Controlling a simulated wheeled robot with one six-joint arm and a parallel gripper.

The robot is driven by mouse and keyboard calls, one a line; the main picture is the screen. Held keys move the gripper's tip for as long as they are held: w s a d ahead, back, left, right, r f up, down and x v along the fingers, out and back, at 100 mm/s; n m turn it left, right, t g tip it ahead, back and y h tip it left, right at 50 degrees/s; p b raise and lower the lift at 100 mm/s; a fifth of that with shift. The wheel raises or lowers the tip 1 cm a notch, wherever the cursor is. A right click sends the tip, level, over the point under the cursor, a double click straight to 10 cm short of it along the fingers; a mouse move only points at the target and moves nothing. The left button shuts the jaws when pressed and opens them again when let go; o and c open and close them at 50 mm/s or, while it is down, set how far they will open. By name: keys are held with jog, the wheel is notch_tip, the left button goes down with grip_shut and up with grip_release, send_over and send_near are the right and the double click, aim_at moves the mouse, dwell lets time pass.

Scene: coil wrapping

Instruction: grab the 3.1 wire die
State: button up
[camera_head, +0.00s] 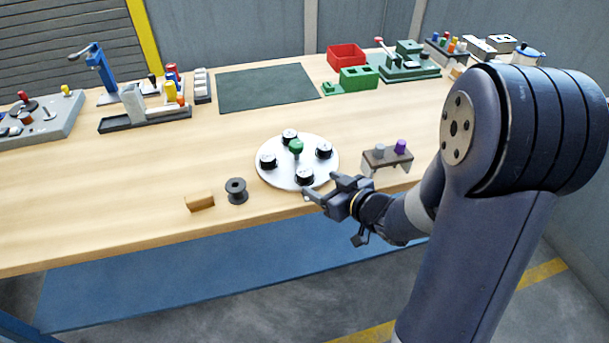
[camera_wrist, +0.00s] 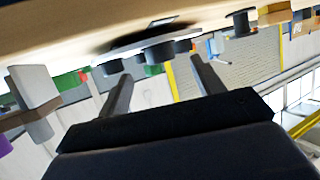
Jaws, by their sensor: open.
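Several black wire dies with pale round tops stand on a white round plate (camera_head: 283,178) around a green knob (camera_head: 296,147). The nearest die (camera_head: 305,177) is at the plate's front edge; others are at the left (camera_head: 268,162), back (camera_head: 290,136) and right (camera_head: 324,151). Their markings are too small to read, so I cannot tell which is the 3.1. My gripper (camera_head: 319,184) is open at the plate's front right edge, beside the nearest die. In the wrist view, a dark die (camera_wrist: 158,53) shows ahead between the open fingers (camera_wrist: 160,72), apart from them.
A small stand (camera_head: 388,158) with a grey and a purple peg is close right of the plate. A black spool (camera_head: 237,191) and a wooden block (camera_head: 199,203) lie to the left. A green mat (camera_head: 266,88), red bin (camera_head: 346,56) and fixtures stand behind. The left middle of the table is clear.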

aim_at(306, 172)
jog(key=shift+x, duration=1.15)
jog(key=shift+r+p+x, duration=0.2)
jog(key=shift+x, duration=1.2)
jog(key=shift+r+p+x, duration=0.2)
jog(key=shift+x, duration=1.2)
jog(key=shift+w, duration=0.15)
jog(key=c, duration=1.2)
jog(key=shift+r, duration=0.1)
